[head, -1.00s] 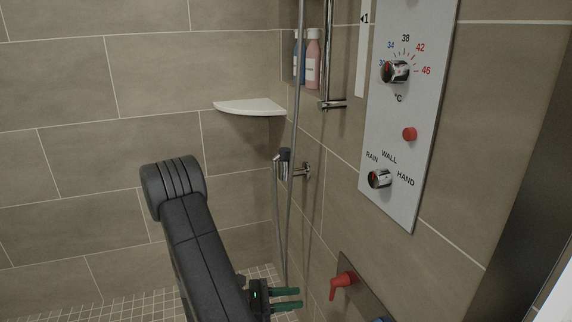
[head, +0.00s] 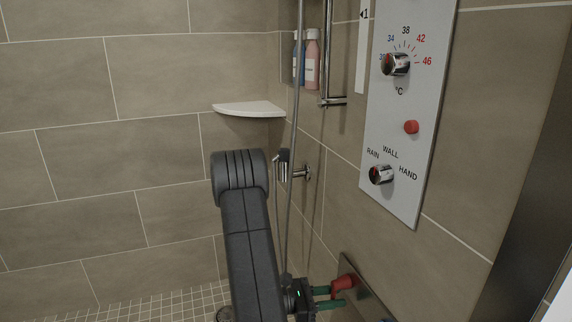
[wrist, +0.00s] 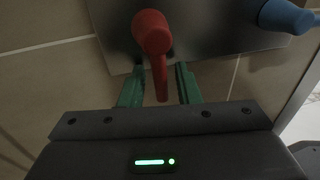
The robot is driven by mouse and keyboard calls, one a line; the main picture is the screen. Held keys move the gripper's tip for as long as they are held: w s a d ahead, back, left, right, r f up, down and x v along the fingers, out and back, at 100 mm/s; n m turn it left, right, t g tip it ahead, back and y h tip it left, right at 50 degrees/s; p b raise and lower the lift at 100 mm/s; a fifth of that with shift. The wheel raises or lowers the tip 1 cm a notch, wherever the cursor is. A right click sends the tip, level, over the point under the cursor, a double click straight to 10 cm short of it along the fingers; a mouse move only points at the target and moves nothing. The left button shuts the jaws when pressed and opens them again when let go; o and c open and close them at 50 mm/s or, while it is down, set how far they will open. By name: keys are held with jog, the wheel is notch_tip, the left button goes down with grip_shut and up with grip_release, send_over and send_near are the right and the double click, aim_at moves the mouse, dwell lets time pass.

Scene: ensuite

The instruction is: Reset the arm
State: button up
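My gripper (head: 335,297) is low in the head view, in front of the wall by the lower metal plate (head: 362,296). Its two green fingers are apart. In the wrist view the open gripper (wrist: 159,78) has a finger on each side of the red lever (wrist: 154,38), whose handle hangs down between them. A gap shows on both sides of the handle, so the fingers do not grip it. In the head view the red lever (head: 345,283) is partly hidden by the gripper.
A blue lever (wrist: 287,16) is right of the red one. Above is the shower panel (head: 392,200) with two knobs and a red button. The hose (head: 290,180), hand-shower holder (head: 300,172) and corner shelf (head: 249,109) are behind my arm. The left side is clear.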

jog(key=shift+d, duration=0.1)
dwell(0.3)
jog(key=s+a+p, duration=0.2)
jog(key=a+p, duration=0.1)
jog(key=a, duration=1)
jog(key=d+b, duration=0.1)
jog(key=d, duration=0.3)
jog(key=w+d+b, duration=0.1)
jog(key=d, duration=0.3)
jog(key=w+d+b, duration=0.1)
jog(key=d, duration=0.3)
jog(key=shift+d, duration=0.35)
jog(key=shift+s+d+n, duration=0.1)
jog(key=shift+d+n, duration=0.15)
jog(key=shift+n, duration=0.05)
jog(key=shift+s+r+n+h+p, duration=0.1)
jog(key=shift+s+n+h+p, duration=0.2)
jog(key=shift+n+p, duration=0.5)
jog(key=s+a+r+m+g+p, duration=0.1)
jog(key=s+a+p, duration=0.2)
jog(key=a, duration=0.9)
jog(key=shift+s+a+r+g, duration=0.15)
jog(key=shift+a+r+g, duration=0.1)
jog(key=shift+a+g, duration=0.1)
